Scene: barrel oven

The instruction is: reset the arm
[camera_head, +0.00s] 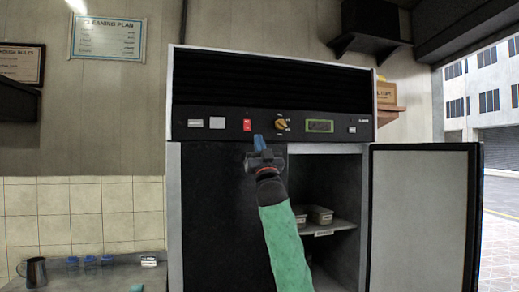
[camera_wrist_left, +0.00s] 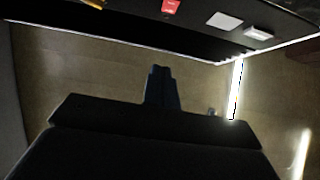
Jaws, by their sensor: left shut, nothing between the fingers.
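My left gripper (camera_head: 259,143) is in front of the oven, just under its control panel (camera_head: 340,127). Its blue fingers point up, below the red switch (camera_head: 247,125) and left of the orange knob (camera_head: 281,124). The fingers are together with nothing between them. In the left wrist view the closed fingers of my left gripper (camera_wrist_left: 161,72) point toward the panel, where the red switch (camera_wrist_left: 171,6) shows at the top edge. A gap shows between fingertips and panel. My green arm covers part of the oven's opening. My right gripper is not in view.
The oven's right door (camera_head: 420,220) stands open to the right. Inside, a shelf (camera_head: 330,228) holds small containers (camera_head: 319,214). A counter (camera_head: 110,276) at the lower left holds a metal pitcher (camera_head: 35,272) and blue-topped jars (camera_head: 90,262). A dark wall shelf (camera_head: 368,30) hangs at the upper right.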

